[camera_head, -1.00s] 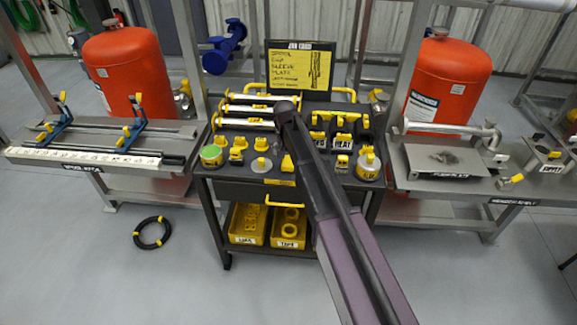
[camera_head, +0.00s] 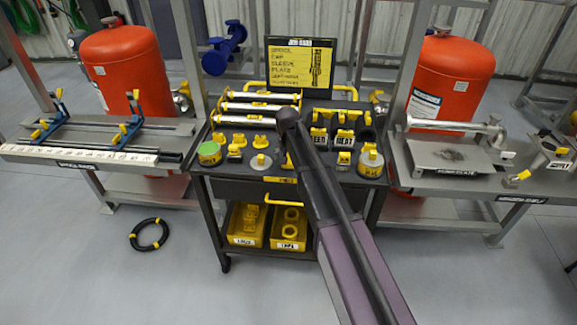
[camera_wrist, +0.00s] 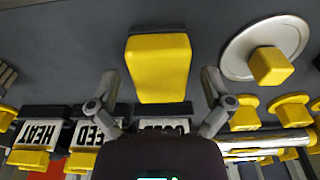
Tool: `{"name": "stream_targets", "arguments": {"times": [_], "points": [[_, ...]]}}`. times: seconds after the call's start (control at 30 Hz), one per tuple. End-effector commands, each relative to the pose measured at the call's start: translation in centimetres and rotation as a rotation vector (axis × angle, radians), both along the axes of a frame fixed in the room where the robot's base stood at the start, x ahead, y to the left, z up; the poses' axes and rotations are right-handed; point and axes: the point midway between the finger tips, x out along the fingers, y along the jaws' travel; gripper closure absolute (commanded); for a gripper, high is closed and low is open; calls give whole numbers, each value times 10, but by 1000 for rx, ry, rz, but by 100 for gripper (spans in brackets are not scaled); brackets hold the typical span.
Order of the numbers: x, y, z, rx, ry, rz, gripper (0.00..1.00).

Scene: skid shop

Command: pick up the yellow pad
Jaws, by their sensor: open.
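The yellow pad (camera_wrist: 158,65), a blocky piece with a dark edge along its top, lies on the dark cart top in the wrist view. My gripper (camera_wrist: 158,82) is open, with one finger to the left of the pad and one to the right. Gaps show between both fingers and the pad, and nothing is held. In the head view my arm covers this part of the cart top, so the pad and my fingertips cannot be made out there.
A pale disc with a yellow block (camera_wrist: 270,67) lies close to the right finger. Labelled holders, including HEAT (camera_wrist: 37,132), stand near the left finger. On the cart (camera_head: 232,190), a green-topped tin (camera_head: 209,152) and a large yellow-labelled tin (camera_head: 370,163) flank several yellow-handled pieces.

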Motion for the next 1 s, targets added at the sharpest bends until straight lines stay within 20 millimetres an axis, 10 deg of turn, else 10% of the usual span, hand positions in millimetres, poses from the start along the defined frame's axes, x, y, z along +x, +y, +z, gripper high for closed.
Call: {"name": "stream_targets", "arguments": {"times": [0.73, 1.0], "points": [[1, 0, -5, 0, 0, 0, 0], [1, 0, -6, 0, 0, 0, 77]]}}
